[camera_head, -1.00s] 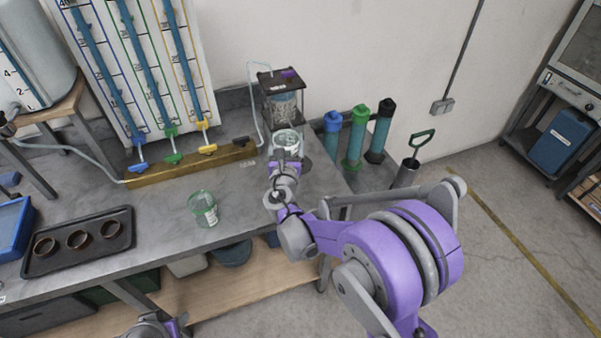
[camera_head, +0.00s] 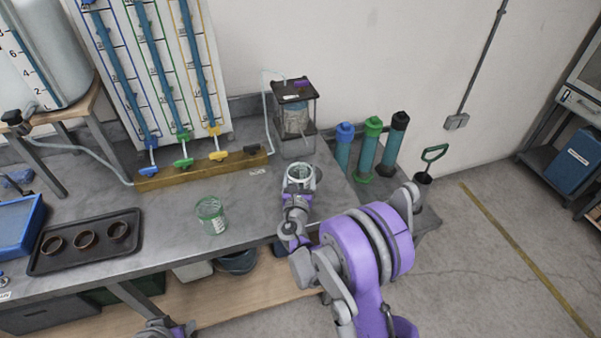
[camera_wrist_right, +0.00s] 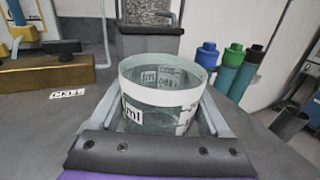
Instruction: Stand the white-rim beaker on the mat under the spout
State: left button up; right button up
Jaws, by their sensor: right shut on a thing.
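The white-rim beaker (camera_head: 301,173) is upright in my right gripper (camera_head: 299,184), in front of the clear-walled column unit (camera_head: 296,118). In the right wrist view the beaker (camera_wrist_right: 160,100) has a white band with black print, and the fingers of the right gripper (camera_wrist_right: 160,110) lie along both its sides. It looks empty. A grey block (camera_wrist_right: 150,44) stands behind it. I cannot make out the spout or the mat. Part of my left arm shows at the bottom edge of the head view, without its fingers.
A green-rim beaker (camera_head: 211,216) stands on the bench to the left. A black tray (camera_head: 84,268) with several brown cups lies further left. Blue, green and black capped cylinders (camera_head: 368,150) stand right of the column. A brass valve bar (camera_head: 190,172) runs along the back.

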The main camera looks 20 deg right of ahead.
jog(key=shift+f, duration=0.1)
jog(key=o, duration=1)
jog(key=shift+f, duration=0.1)
jog(key=o, duration=0.3)
